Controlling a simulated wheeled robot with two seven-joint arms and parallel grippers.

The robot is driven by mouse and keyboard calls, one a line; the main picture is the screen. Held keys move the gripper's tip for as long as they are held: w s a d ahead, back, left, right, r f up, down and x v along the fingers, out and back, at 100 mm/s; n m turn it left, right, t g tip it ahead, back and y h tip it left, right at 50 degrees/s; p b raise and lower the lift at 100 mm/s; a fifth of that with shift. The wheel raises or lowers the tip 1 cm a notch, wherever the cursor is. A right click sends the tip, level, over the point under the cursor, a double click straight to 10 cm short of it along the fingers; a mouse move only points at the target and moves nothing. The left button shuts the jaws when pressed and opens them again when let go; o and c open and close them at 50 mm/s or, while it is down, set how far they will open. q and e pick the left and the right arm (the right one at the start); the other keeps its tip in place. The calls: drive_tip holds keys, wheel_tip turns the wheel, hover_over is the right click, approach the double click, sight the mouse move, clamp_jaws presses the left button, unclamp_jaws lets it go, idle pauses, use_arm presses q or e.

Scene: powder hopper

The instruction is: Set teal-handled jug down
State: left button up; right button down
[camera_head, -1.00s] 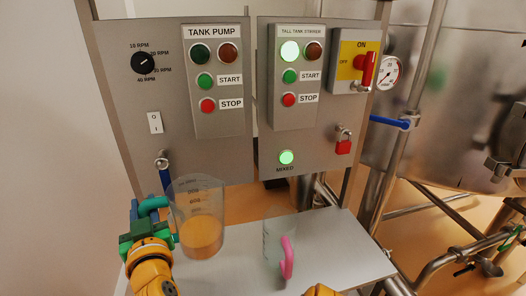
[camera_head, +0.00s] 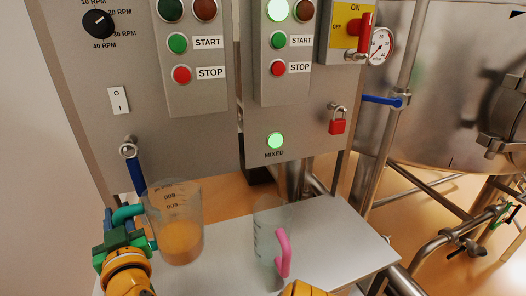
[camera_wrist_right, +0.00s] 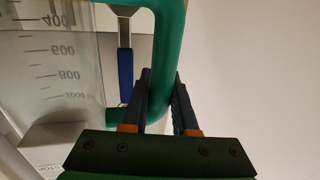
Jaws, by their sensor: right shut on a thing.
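The teal-handled jug (camera_head: 180,212) is clear and holds orange liquid in its lower part. It is near upright above the left part of the steel shelf (camera_head: 335,243); I cannot tell whether its base touches. My right gripper (camera_head: 138,234) is at the left of the head view, shut on the teal handle (camera_head: 122,213). In the right wrist view, the fingers (camera_wrist_right: 161,90) close around the handle (camera_wrist_right: 170,40), and the graduated jug wall (camera_wrist_right: 50,70) is to the left. My left gripper is not identifiable in view.
A clear jug with a pink handle (camera_head: 283,252) stands on the shelf to the right. The control panel (camera_head: 215,120) rises behind, with a lit MIXED lamp (camera_head: 275,141). A blue-handled valve (camera_head: 134,170) hangs close behind the teal-handled jug. The shelf's right side is clear.

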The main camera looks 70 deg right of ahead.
use_arm(q)
wheel_tip(320, 180, down, 4)
drive_tip(key=b, duration=0.2)
drive_tip(key=shift+b, duration=0.3)
use_arm(e)
wheel_tip(320, 180, down, 12)
drive_tip(key=shift+f, duration=0.15)
drive_tip(key=shift+f, duration=0.1)
drive_tip(key=c, duration=0.7)
unclamp_jaws()
use_arm(q)
drive_tip(key=shift+f, duration=0.1)
